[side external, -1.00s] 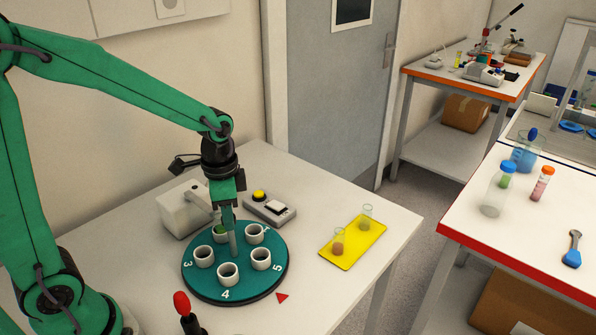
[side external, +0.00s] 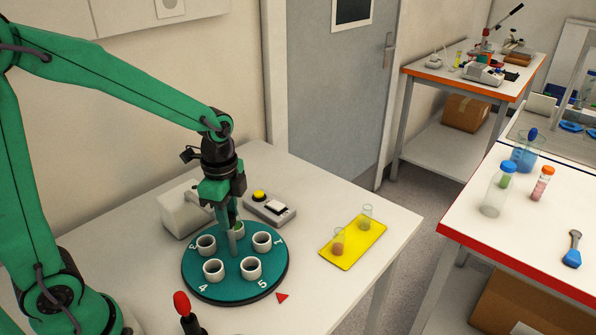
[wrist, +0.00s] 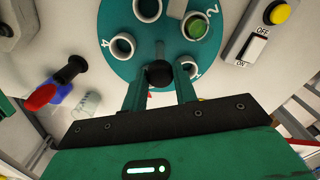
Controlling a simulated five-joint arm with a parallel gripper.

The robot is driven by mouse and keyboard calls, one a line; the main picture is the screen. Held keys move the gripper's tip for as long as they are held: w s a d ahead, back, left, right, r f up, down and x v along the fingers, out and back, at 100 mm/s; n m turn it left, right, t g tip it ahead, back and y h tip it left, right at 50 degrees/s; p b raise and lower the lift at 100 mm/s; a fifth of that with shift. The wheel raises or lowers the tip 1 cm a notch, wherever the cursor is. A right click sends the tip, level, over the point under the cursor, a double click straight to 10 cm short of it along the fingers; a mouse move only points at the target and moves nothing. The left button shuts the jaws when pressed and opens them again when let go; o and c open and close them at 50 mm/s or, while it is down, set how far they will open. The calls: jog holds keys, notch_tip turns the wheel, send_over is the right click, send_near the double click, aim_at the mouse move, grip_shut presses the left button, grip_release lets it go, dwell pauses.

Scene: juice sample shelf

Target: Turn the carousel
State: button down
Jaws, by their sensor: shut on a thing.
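The teal carousel (side external: 232,292) lies on the white table with several white cups and numbers near its rim. In the side view the number 5 is about in line with the red triangle (side external: 282,297) on the table. My gripper (side external: 235,234) points down at the carousel's middle, shut on its central post (side external: 236,246). In the wrist view the post's black knob (wrist: 160,73) sits between my fingers. A cup with green inside (wrist: 195,26) stands by the number 2; my gripper partly hides it in the side view.
A switch box (side external: 269,207) with a yellow button and a white grey-box device (side external: 183,208) stand behind the carousel. A yellow tray (side external: 350,252) with two small vessels is to the right. A red-topped black handle (side external: 186,312) stands close in front.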

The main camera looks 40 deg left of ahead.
jog(key=shift+d+m, duration=0.1)
jog(key=shift+m, duration=10.7)
jog(key=c, duration=1.1)
grip_release()
jog(key=shift+r, duration=0.15)
